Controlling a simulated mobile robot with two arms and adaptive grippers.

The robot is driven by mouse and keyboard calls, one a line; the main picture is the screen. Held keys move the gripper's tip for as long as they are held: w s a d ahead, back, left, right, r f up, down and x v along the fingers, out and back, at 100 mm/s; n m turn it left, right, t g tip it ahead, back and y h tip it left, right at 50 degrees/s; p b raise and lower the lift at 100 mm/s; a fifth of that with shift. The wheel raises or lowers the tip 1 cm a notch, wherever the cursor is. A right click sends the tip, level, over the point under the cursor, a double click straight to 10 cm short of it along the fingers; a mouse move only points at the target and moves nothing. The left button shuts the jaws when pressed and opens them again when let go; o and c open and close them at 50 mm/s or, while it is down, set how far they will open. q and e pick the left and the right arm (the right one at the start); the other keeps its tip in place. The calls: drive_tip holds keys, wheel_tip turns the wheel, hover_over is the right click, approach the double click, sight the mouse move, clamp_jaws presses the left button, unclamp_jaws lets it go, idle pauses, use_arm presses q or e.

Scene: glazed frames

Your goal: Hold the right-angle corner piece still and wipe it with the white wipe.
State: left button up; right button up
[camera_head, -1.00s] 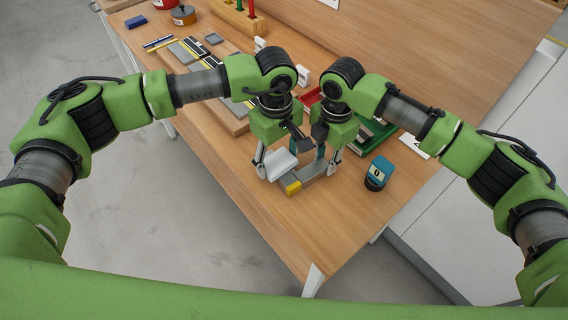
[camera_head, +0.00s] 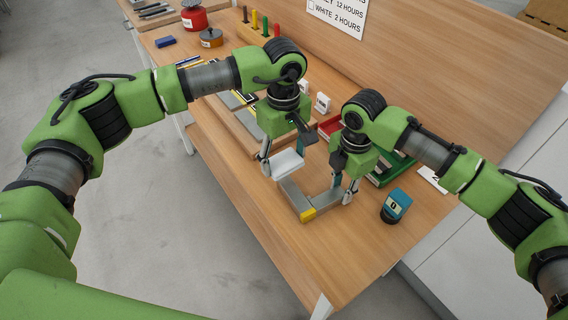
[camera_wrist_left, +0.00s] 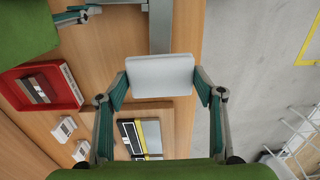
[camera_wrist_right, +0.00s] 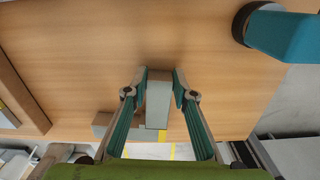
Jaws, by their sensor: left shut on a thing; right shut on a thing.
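The right-angle corner piece (camera_head: 295,199) is a grey L-shaped bar with a yellow patch at its corner, lying on the table. My right gripper (camera_head: 342,187) is shut on the end of its right leg, and the right wrist view shows the grey leg (camera_wrist_right: 158,102) between the fingers. My left gripper (camera_head: 284,160) is shut on the white wipe (camera_head: 288,166), a pale rectangular pad also in the left wrist view (camera_wrist_left: 160,76). The wipe is by the far end of the left leg and hides part of it. I cannot tell whether they touch.
A teal device with a dial (camera_head: 396,206) stands right of the piece. A red bin (camera_head: 328,127) and a green tray (camera_head: 400,166) lie behind my right gripper. Small white labelled blocks (camera_head: 322,103) stand further back. The table in front of the piece is clear.

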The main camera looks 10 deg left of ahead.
use_arm(q)
drive_tip(key=shift+r, duration=1.65)
use_arm(e)
drive_tip(key=o, duration=1.1)
drive_tip(key=shift+o, duration=0.2)
wheel_tip(320, 180, up, 12)
